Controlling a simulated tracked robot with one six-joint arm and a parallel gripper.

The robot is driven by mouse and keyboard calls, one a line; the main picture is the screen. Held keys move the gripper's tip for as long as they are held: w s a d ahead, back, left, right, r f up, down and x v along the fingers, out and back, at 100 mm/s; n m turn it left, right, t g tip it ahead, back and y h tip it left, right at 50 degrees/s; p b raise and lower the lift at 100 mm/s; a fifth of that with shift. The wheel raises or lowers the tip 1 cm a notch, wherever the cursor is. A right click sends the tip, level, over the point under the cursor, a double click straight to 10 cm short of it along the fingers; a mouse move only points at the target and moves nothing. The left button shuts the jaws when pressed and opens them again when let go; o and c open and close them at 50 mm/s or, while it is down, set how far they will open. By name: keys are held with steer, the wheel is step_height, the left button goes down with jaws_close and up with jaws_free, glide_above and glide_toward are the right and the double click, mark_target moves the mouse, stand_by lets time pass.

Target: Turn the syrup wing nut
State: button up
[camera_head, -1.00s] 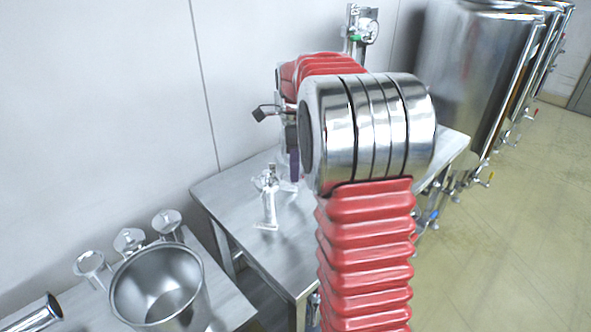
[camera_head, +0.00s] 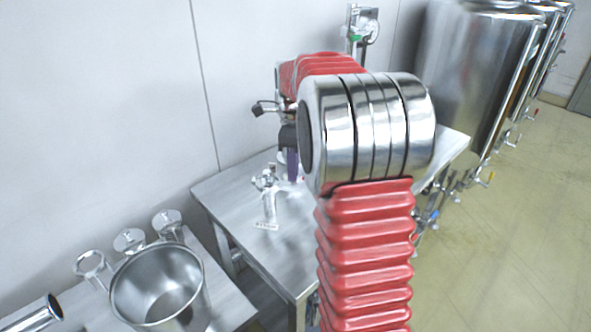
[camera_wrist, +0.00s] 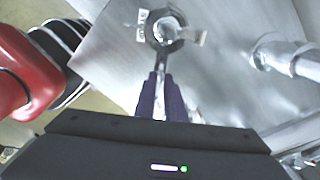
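My gripper (camera_wrist: 161,76) has two purple fingers. They stand a little apart, with a narrow strip of metal-coloured background between them. In the head view its fingers (camera_head: 292,165) point down over the steel table, partly hidden by my arm. A metal ring-shaped fitting (camera_wrist: 154,37) with a dark stem lies just beyond the fingertips in the wrist view. An upright silver fitting (camera_head: 268,205) stands left of my gripper. No wing nut can be clearly made out.
The steel table (camera_head: 235,190) has bare room around the upright fitting. A second shiny fitting (camera_wrist: 285,55) is at the right in the wrist view. A steel pot (camera_head: 160,285) stands on the lower-left bench. Tall tanks (camera_head: 475,70) stand at the right.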

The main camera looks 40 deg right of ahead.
steer(key=o, duration=0.3)
steer(key=shift+s+f, duration=0.1)
steer(key=shift+d, duration=0.1)
step_height(320, 180, up, 14)
steer(key=shift+f, duration=0.1)
stand_by(0.5)
stand_by(0.5)
